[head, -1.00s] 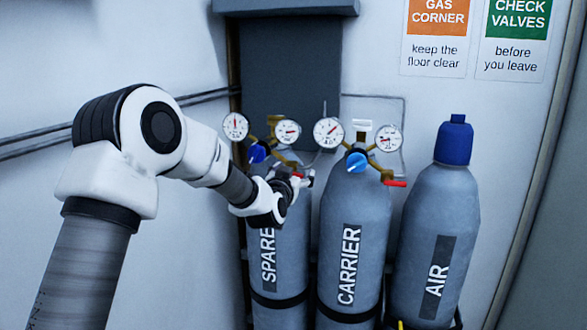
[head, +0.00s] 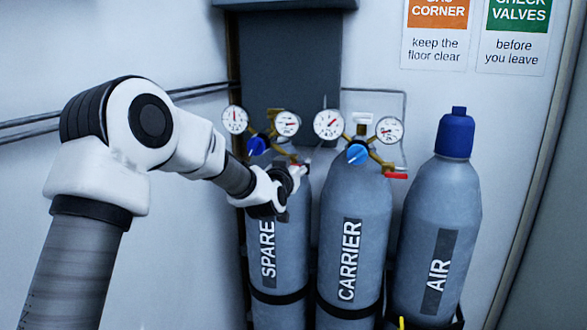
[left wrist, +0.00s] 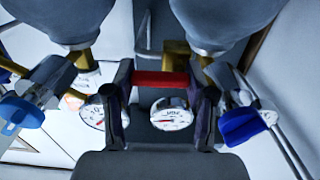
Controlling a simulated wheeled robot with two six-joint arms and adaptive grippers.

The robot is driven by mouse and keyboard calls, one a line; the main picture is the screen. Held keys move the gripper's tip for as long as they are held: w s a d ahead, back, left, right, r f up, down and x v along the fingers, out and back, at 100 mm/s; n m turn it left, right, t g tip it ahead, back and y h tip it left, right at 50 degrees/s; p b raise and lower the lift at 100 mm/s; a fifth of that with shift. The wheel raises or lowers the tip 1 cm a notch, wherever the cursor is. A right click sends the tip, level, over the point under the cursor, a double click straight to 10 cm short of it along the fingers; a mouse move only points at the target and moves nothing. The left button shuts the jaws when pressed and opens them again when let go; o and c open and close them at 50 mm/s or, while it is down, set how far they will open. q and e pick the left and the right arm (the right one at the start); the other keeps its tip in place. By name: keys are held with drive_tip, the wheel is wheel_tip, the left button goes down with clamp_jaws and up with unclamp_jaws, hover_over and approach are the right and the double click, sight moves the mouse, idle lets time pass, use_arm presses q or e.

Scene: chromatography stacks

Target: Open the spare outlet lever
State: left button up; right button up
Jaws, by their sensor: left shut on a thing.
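The spare cylinder (head: 290,240) stands at the left of the row, with a brass regulator, two gauges and a blue knob (head: 257,145) on top. My left gripper (head: 293,173) is at the right-hand outlet of this regulator, just above the cylinder's shoulder. In the left wrist view the red outlet lever (left wrist: 160,78) lies crosswise between the two dark fingers of my left gripper (left wrist: 162,95), which are shut on it. In the head view the gripper mostly hides this lever, so its angle is unclear there. My right gripper is not in view.
The carrier cylinder (head: 350,220) stands close on the right, with its own blue knob, gauges and red lever (head: 395,176). The air cylinder (head: 437,230) with a blue cap is farther right. Pipes run along the wall at left.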

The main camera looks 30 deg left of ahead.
use_arm(q)
drive_tip(key=o, duration=1.2)
drive_tip(key=v, duration=1.2)
